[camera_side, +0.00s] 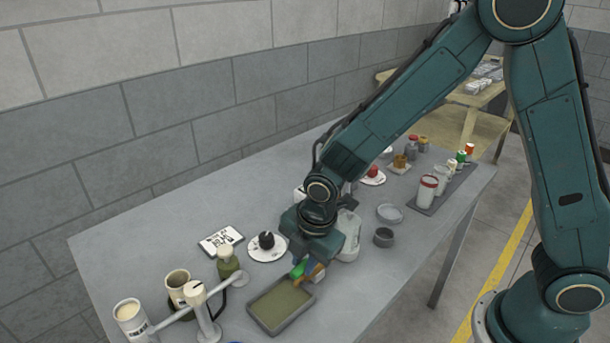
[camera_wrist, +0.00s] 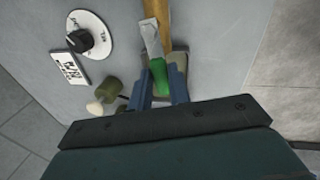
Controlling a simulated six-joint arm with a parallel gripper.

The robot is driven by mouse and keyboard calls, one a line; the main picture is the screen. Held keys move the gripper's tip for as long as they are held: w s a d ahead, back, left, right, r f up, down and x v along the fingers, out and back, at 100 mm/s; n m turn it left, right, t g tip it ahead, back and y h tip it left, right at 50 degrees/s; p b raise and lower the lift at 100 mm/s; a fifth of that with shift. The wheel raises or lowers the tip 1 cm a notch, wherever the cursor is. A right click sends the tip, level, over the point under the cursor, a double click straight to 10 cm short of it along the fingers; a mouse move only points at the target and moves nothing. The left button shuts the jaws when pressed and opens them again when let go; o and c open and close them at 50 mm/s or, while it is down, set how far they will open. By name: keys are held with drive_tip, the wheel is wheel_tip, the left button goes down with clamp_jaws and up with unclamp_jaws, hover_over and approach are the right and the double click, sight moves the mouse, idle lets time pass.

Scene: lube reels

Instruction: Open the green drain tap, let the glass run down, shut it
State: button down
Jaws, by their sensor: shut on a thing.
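The green drain tap (camera_side: 298,269) shows at the fingertips of my gripper (camera_side: 306,268), above the far end of a shallow grey tray (camera_side: 262,322) with olive-brown liquid or lining. In the wrist view the green tap (camera_wrist: 158,77) lies between the two blue fingers of my gripper (camera_wrist: 161,90), which is shut on it. A pale grey piece (camera_wrist: 152,40) and an orange-brown bar (camera_wrist: 157,12) extend beyond the tap. Whether the tap is open or shut cannot be told. The glass and its level cannot be made out; my arm hides part of that area.
A white dial with a black knob (camera_side: 266,240) and a printed card (camera_side: 221,241) lie left of my gripper.

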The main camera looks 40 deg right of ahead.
drive_tip(key=shift+w+m, duration=0.35)
drive_tip(key=shift+m, duration=0.45)
drive_tip(key=c, duration=1.3)
unclamp_jaws()
drive_tip(key=shift+r, duration=0.15)
wheel_tip(320, 180, up, 13)
drive_tip(key=s, duration=0.2)
drive_tip(key=shift+s, duration=0.35)
drive_tip(key=shift+r, duration=0.2)
